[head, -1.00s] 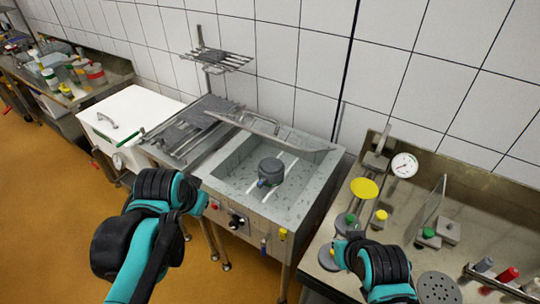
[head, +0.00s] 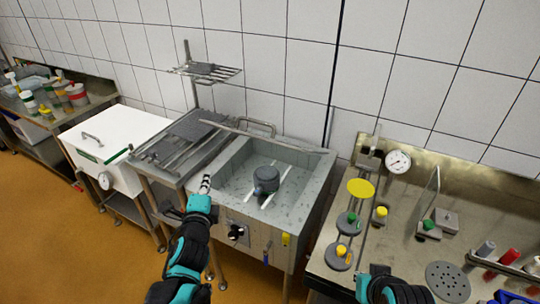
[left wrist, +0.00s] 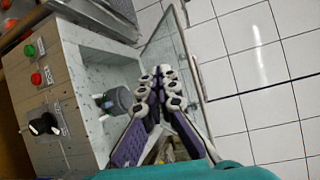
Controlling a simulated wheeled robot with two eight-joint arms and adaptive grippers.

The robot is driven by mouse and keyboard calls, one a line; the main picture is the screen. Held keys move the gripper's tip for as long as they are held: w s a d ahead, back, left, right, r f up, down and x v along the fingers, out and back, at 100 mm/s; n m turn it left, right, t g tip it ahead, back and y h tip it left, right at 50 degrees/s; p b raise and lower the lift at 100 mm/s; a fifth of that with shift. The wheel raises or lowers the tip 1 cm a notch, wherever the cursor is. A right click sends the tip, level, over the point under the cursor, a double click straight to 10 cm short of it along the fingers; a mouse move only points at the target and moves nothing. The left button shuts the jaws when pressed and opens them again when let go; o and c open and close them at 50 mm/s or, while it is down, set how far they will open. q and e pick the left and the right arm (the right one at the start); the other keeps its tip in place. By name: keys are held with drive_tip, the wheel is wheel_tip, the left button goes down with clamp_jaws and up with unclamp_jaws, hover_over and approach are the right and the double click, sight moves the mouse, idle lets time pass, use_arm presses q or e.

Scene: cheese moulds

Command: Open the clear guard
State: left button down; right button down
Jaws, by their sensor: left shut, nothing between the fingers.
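The clear guard (head: 292,139) is a see-through panel with a thin metal edge and a bar handle (head: 257,126). It stands raised at the back of the grey basin (head: 312,199). In the left wrist view the guard (left wrist: 164,42) stands up from the basin's far side, beyond my fingers. My left gripper (head: 205,181) is shut and empty, at the basin's front left edge in the head view. Its fingertips show in the left wrist view (left wrist: 160,75), apart from the guard as far as I can tell. Only part of my right arm shows, at the bottom right.
A dark round mould (head: 266,179) sits in the basin. A black knob (head: 238,232) is on the basin's front. A slatted rack table (head: 165,150) and a white chest (head: 105,145) stand left. The steel bench (head: 340,282) at right holds a gauge and several small items.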

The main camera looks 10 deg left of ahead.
use_arm(q)
drive_tip(key=w+d+f+m+t+h+b, duration=0.15)
drive_tip(key=d+m+h, duration=0.35)
drive_tip(key=m, duration=0.6)
drive_tip(key=d+f+m+t+h+p, duration=0.15)
drive_tip(key=d+m+h, duration=0.3)
drive_tip(key=m, duration=0.65)
drive_tip(key=w+d+r, duration=0.2)
drive_tip(key=w, duration=0.3)
drive_tip(key=w+d+r+g, duration=0.1)
drive_tip(key=w+d+r, duration=0.1)
drive_tip(key=w, duration=0.4)
drive_tip(key=shift+w+d+p, duration=0.3)
drive_tip(key=shift+d, duration=0.25)
drive_tip(key=shift+r, duration=0.1)
